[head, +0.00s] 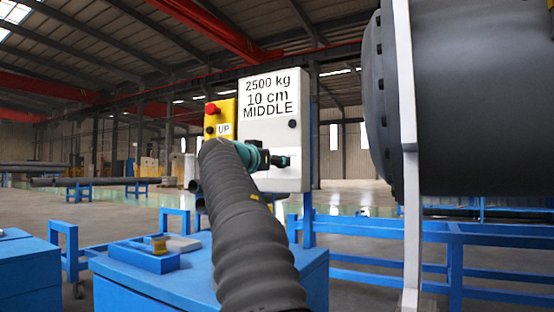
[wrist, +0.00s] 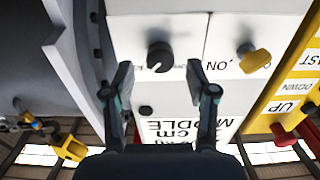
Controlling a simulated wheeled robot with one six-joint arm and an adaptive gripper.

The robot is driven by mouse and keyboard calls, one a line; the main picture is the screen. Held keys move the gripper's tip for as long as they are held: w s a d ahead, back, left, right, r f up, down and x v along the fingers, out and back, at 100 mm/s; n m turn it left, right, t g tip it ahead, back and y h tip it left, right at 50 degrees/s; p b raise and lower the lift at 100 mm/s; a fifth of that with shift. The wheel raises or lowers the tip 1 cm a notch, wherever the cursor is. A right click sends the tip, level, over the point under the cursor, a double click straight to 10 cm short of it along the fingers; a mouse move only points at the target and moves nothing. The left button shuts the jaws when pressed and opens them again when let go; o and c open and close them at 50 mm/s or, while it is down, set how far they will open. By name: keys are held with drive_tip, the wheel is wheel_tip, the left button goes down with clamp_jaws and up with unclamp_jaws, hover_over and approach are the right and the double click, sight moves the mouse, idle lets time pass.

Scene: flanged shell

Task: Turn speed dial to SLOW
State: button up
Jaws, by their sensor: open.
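The white control panel (head: 292,178) stands upright and shows "2500 kg 10 cm MIDDLE". My gripper (head: 283,161) is in front of its lower half. In the wrist view, which is upside down, my gripper (wrist: 161,82) is open and empty. A black knob (wrist: 159,56) on the panel lies in line with the gap between the fingers, apart from them. Its label is too small to read. A yellow knob (wrist: 254,60) beside an "ON" label is to its right. The yellow box (head: 224,113) carries "UP"; "AST" text (wrist: 313,60) shows on it. I cannot tell which control is the speed dial.
A red button (head: 212,108) sticks out from the yellow box. A large dark flanged shell (head: 470,100) stands at the right, behind a pale upright post (head: 411,170). Blue rails (head: 480,236) and a blue cabinet (head: 150,290) stand low around the panel.

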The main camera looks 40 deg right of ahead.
drive_tip(key=shift+x, duration=0.85)
clamp_jaws()
drive_tip(key=shift+n, duration=0.4)
drive_tip(key=shift+w+a+f+n+p, duration=0.1)
drive_tip(key=shift+n+p, duration=1.55)
drive_tip(key=shift+n, duration=2.6)
drive_tip(key=shift+w+n+p, duration=0.1)
drive_tip(key=shift+n+p, duration=1.5)
drive_tip(key=shift+n, duration=2.65)
